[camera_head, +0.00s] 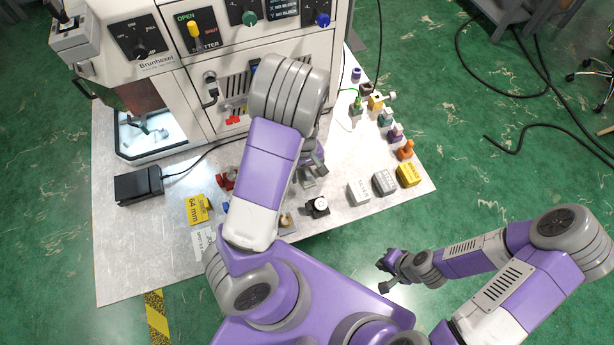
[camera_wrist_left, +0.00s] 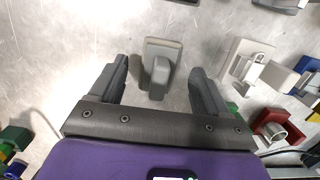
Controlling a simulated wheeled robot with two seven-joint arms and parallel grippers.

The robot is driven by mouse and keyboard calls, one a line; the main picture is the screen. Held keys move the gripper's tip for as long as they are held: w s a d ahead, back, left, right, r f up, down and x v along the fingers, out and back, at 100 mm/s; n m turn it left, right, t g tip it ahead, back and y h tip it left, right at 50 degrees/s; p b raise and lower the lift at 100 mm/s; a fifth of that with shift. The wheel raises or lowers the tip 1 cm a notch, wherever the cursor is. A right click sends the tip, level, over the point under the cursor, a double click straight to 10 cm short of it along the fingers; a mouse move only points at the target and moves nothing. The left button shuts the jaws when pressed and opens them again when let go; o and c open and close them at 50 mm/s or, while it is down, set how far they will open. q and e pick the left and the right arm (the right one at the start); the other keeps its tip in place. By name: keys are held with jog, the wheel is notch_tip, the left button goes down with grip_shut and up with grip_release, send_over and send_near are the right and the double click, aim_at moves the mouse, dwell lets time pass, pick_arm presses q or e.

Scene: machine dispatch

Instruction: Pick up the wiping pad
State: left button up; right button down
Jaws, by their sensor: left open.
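The wiping pad (camera_wrist_left: 160,48) looks like a grey block with a raised handle on a pale base. In the left wrist view it lies on the metal table between the two fingers of my left gripper (camera_wrist_left: 160,68), with a gap on each side. In the head view my left gripper (camera_head: 312,160) is partly hidden by its own arm, and the grey pad (camera_head: 308,180) shows only in part below it. My left gripper is open and empty. My right gripper (camera_head: 385,276) is out over the floor, its fingers apart, holding nothing I can see.
The machine (camera_head: 235,70) stands along the table's back. Small coloured parts (camera_head: 396,134) line the right edge. A black box (camera_head: 138,185) lies left.

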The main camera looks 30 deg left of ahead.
aim_at(307, 171)
pick_arm(q)
jog(key=shift+f, duration=0.5)
jog(key=shift+r, duration=0.1)
jog(key=c, duration=1.1)
jog(key=shift+r, duration=0.1)
jog(key=shift+c, duration=0.2)
notch_tip(307, 171, up, 10)
jog(key=p, duration=0.3)
jog(key=shift+p, duration=0.4)
